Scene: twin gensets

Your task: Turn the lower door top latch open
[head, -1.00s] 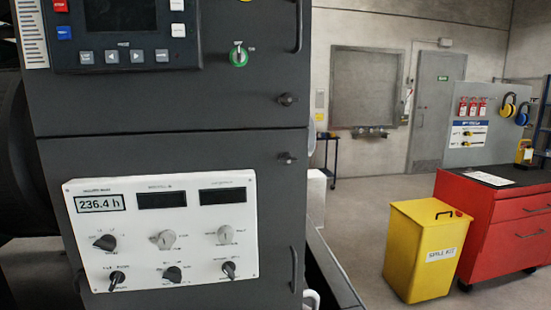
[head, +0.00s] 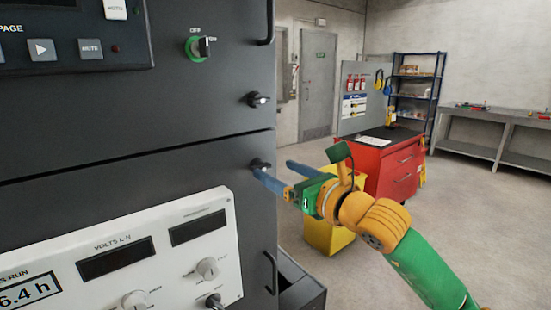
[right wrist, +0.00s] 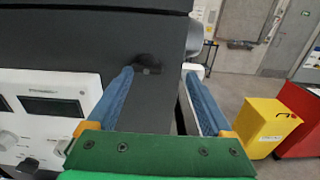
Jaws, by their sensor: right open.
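The lower door (head: 110,200) of the dark grey cabinet fills the left of the head view. Its top latch (head: 260,164) is a small dark knob near the door's upper right corner. My right gripper (head: 273,168) is open, with two blue fingers reaching in from the right. In the head view one fingertip overlaps the latch's lower edge; the other is right of it, past the cabinet edge. In the right wrist view the latch (right wrist: 148,64) appears between the fingertips, nearer the left one. I cannot tell whether a finger touches it. My left gripper is not in view.
A similar latch (head: 258,99) sits above on the upper door. A vertical handle (head: 271,272) is lower on the door's right edge. A white meter panel (head: 140,260) juts at lower left. A yellow bin (head: 320,237) and red cabinet (head: 385,170) stand behind my arm.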

